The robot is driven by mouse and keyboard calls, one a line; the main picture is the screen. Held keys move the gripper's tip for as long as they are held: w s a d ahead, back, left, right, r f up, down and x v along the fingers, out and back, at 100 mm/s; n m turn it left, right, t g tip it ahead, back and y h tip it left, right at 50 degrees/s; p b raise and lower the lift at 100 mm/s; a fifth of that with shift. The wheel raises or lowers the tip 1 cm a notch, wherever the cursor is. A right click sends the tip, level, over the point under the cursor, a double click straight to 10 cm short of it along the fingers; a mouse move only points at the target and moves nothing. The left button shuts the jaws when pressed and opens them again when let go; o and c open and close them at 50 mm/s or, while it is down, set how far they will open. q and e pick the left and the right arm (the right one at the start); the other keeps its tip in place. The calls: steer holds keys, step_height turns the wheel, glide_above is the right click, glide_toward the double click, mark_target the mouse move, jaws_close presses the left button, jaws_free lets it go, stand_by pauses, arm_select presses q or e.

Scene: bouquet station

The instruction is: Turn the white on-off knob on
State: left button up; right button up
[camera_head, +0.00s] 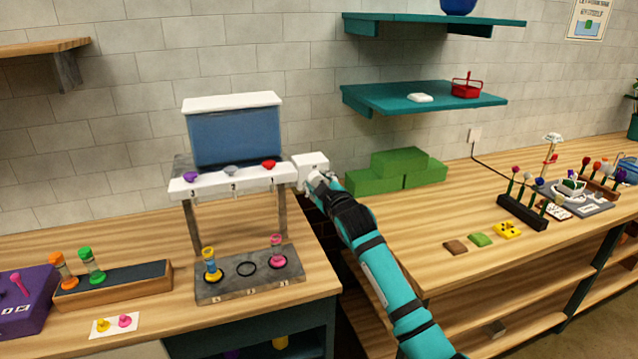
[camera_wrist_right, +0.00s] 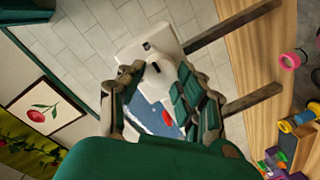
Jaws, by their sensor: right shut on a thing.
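The white on-off knob (camera_wrist_right: 170,72) sits on a white box (camera_head: 309,162) at the right end of the dispenser's white bar. My right gripper (camera_head: 318,183) reaches up to this box from the lower right. In the right wrist view, the fingers of my right gripper (camera_wrist_right: 150,78) close around the knob from both sides. A dark mark shows on the knob's face and a small dark label shows on the box. The fingers partly hide the knob, and I cannot tell its exact setting. My left gripper is not in view.
A blue tank (camera_head: 236,138) stands above the bar with purple, grey and red valves. Below, a grey tray (camera_head: 249,274) holds yellow and pink vials. Green blocks (camera_head: 376,180) stand right of my arm. A teal shelf (camera_head: 424,97) hangs above them. A gap separates the two tables.

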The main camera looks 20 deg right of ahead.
steer(key=shift+f, duration=0.15)
steer(key=o, duration=1.1)
steer(key=shift+o, duration=0.2)
steer(key=s+r, duration=0.1)
steer(key=s, duration=1.1)
steer(key=shift+d+r, duration=0.2)
steer(key=shift+d, duration=0.05)
